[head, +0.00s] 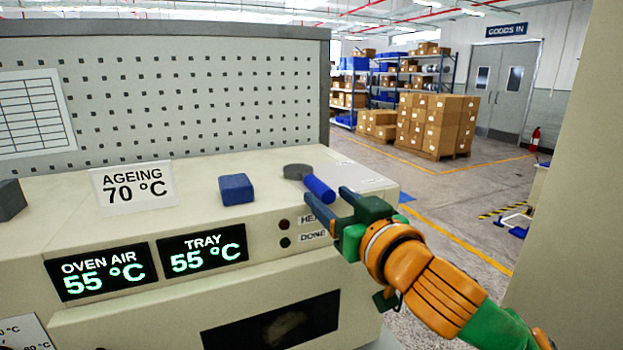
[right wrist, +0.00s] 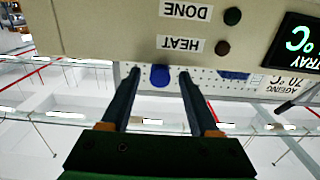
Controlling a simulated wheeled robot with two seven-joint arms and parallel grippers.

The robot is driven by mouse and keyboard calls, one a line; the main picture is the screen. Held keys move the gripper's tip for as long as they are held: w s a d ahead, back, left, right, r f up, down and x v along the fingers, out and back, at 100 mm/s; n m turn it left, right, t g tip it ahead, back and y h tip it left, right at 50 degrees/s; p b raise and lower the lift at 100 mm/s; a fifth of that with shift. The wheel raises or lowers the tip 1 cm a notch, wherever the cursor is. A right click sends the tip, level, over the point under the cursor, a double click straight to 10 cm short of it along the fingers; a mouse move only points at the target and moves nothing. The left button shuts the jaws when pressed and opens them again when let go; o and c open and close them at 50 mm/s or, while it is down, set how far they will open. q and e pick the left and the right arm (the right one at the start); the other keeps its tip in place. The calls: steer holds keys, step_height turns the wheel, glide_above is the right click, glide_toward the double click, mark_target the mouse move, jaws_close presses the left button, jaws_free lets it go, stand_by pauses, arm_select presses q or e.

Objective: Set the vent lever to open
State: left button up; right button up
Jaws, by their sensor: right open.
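The vent lever (head: 319,188) has a blue handle on a dark grey round hub (head: 297,171), on top of the cream oven near its right end. The handle points from the hub toward the front right. My right gripper (head: 325,194) is open at the handle's front end. In the right wrist view the blue handle end (right wrist: 160,76) shows between the two fingertips, with a gap on each side. Any open or shut marking for the lever is not legible. My left gripper is not in view.
A blue block (head: 236,188) and an "AGEING 70 °C" sign (head: 134,187) stand on the oven top left of the lever. A perforated panel (head: 200,95) rises behind.

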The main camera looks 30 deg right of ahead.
mark_target(320, 182)
steer(key=shift+w+d+r+p, duration=0.1)
steer(key=shift+w+r+p, duration=0.2)
steer(key=shift+w, duration=0.25)
steer(key=shift+w+r+p, duration=0.15)
steer(key=shift+w+p, duration=0.2)
steer(key=shift+w, duration=0.15)
steer(key=w, duration=0.2)
steer(key=shift+w+f+p, duration=0.25)
steer(key=shift+w+p, duration=0.05)
steer(key=shift+w+f, duration=0.25)
steer(key=shift+w, duration=0.1)
steer(key=shift+s+r, duration=0.1)
steer(key=shift+s, duration=0.15)
steer(key=c, duration=0.4)
jaws_close()
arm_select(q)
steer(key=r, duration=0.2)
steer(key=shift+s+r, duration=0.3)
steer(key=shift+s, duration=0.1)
arm_select(e)
steer(key=shift+d+r, duration=0.1)
